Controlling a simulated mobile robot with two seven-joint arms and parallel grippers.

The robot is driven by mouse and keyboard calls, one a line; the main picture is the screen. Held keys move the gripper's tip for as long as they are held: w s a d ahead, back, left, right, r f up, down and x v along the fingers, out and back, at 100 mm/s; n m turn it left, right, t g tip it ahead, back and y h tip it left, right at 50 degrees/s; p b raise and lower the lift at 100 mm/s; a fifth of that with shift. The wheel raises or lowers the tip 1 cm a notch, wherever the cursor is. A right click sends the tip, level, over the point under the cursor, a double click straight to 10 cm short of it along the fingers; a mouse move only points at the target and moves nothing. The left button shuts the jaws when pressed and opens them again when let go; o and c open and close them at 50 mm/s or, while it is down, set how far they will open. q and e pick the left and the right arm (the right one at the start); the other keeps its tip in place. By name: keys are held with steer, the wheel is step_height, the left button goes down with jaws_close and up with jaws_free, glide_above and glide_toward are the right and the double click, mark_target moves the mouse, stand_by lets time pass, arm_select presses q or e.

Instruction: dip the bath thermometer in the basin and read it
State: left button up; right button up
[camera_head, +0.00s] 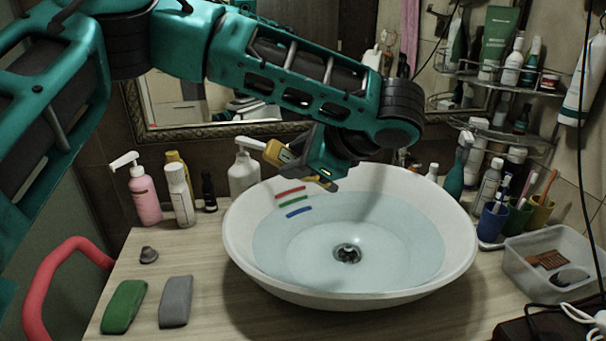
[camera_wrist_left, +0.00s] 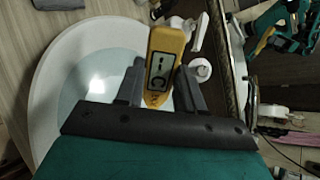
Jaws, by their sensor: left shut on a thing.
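The bath thermometer is yellow with a grey display, and it also shows in the wrist view (camera_wrist_left: 158,92). My left gripper (camera_head: 318,180) is shut on the thermometer (camera_head: 276,153), above the back rim of the basin. In the left wrist view the two fingers stand either side of its lower body. The display shows dark marks and a C-like shape that I cannot read for certain. The white basin (camera_head: 458,262) holds clear water (camera_head: 300,260), with a dark drain at the bottom. Red, green and blue strips mark its inner left wall. My right gripper is not in view.
A pink pump bottle (camera_head: 145,197), a white bottle (camera_head: 181,196) and a white pump bottle (camera_head: 243,173) stand behind left. A green block (camera_head: 124,306) and a grey block (camera_head: 176,301) lie front left. Brush cups and a clear bin (camera_head: 545,275) stand right. A mirror is behind.

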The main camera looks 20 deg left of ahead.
arm_select(q)
step_height(320, 180, down, 15)
steer(key=b, duration=0.2)
steer(key=shift+f+b, duration=0.2)
steer(key=shift+b, duration=0.15)
stand_by(0.5)
steer(key=shift+d, duration=0.15)
stand_by(0.5)
steer(key=shift+w+d+p, duration=0.3)
steer(key=shift+p, duration=0.05)
steer(key=shift+s+a+p, duration=0.35)
steer(key=shift+a+p, duration=0.15)
steer(key=shift+p, duration=0.3)
steer(key=shift+d, duration=0.15)
